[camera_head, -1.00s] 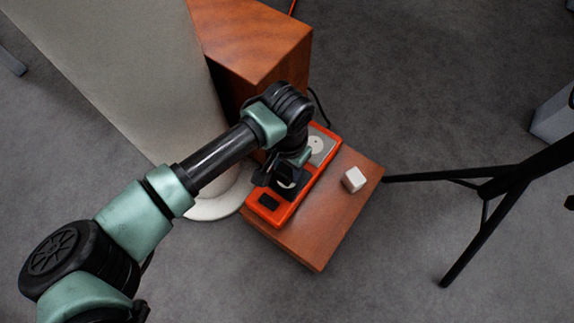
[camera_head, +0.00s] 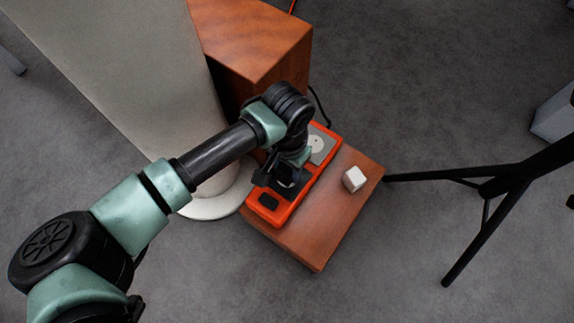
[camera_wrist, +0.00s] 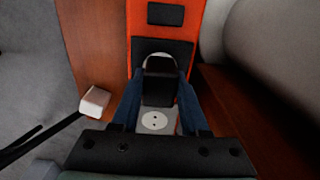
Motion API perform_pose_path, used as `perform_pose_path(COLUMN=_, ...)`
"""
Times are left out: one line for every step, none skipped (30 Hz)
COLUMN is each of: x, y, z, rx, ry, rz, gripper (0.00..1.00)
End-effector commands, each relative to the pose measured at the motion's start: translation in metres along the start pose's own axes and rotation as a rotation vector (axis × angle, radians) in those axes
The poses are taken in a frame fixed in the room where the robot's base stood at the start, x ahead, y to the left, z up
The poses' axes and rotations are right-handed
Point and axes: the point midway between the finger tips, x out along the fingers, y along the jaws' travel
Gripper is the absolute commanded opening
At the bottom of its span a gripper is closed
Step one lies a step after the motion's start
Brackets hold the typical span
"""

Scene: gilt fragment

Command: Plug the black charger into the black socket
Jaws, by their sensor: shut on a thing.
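The orange power strip (camera_head: 318,170) lies on the wooden surface; it also shows in the wrist view (camera_wrist: 195,70). Its black socket (camera_wrist: 180,49) has a pale round face, mostly covered by the black charger (camera_wrist: 160,88). My gripper (camera_wrist: 160,98) is shut on the charger, with a blue finger on each side. In the head view my gripper (camera_head: 286,177) is over the black socket (camera_head: 291,190) and hides the charger. The charger is at the socket in the wrist view; whether its pins are in cannot be seen.
A grey socket (camera_head: 320,146) with a white face is at the strip's far end. A black switch (camera_head: 269,202) is at the near end. A white cube (camera_head: 354,179) stands right of the strip. A wooden block (camera_head: 255,45) and a pale column (camera_head: 125,75) rise close behind and left.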

Motion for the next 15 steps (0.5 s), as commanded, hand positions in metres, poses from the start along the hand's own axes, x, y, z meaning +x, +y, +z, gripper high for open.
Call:
perform_pose_path(x=0.0018, y=-0.0001, z=-0.0001, rx=0.000, ry=0.000, rz=0.000, gripper=0.00)
perform_pose_path(x=0.0023, y=-0.0002, z=-0.0001, rx=0.000, ry=0.000, rz=0.000, gripper=0.00)
perform_pose_path(x=0.0031, y=-0.0001, z=-0.0001, rx=0.000, ry=0.000, rz=0.000, gripper=0.00)
perform_pose_path(x=0.0037, y=-0.0001, z=-0.0002, rx=0.000, ry=0.000, rz=0.000, gripper=0.00)
perform_pose_path(x=0.0043, y=-0.0001, z=-0.0002, rx=0.000, ry=0.000, rz=0.000, gripper=0.00)
perform_pose_path(x=0.0051, y=-0.0001, z=-0.0003, rx=0.000, ry=0.001, rz=0.000, gripper=0.00)
perform_pose_path(x=0.0057, y=-0.0001, z=-0.0003, rx=0.000, ry=0.001, rz=0.000, gripper=0.00)
perform_pose_path(x=0.0063, y=-0.0001, z=-0.0003, rx=0.000, ry=0.001, rz=0.000, gripper=0.00)
perform_pose_path(x=0.0064, y=0.0000, z=-0.0004, rx=0.000, ry=0.001, rz=0.000, gripper=0.46)
perform_pose_path(x=0.0059, y=0.0000, z=-0.0004, rx=0.000, ry=0.001, rz=0.000, gripper=0.52)
perform_pose_path(x=0.0058, y=0.0000, z=-0.0004, rx=0.000, ry=0.001, rz=0.000, gripper=0.57)
perform_pose_path(x=0.0058, y=0.0001, z=-0.0003, rx=0.000, ry=0.001, rz=0.000, gripper=0.64)
perform_pose_path(x=0.0058, y=0.0001, z=-0.0003, rx=0.000, ry=0.001, rz=0.000, gripper=0.70)
perform_pose_path(x=0.0058, y=0.0001, z=-0.0003, rx=0.000, ry=0.001, rz=0.000, gripper=0.75)
perform_pose_path(x=0.0058, y=0.0001, z=-0.0003, rx=0.000, ry=0.001, rz=0.000, gripper=0.79)
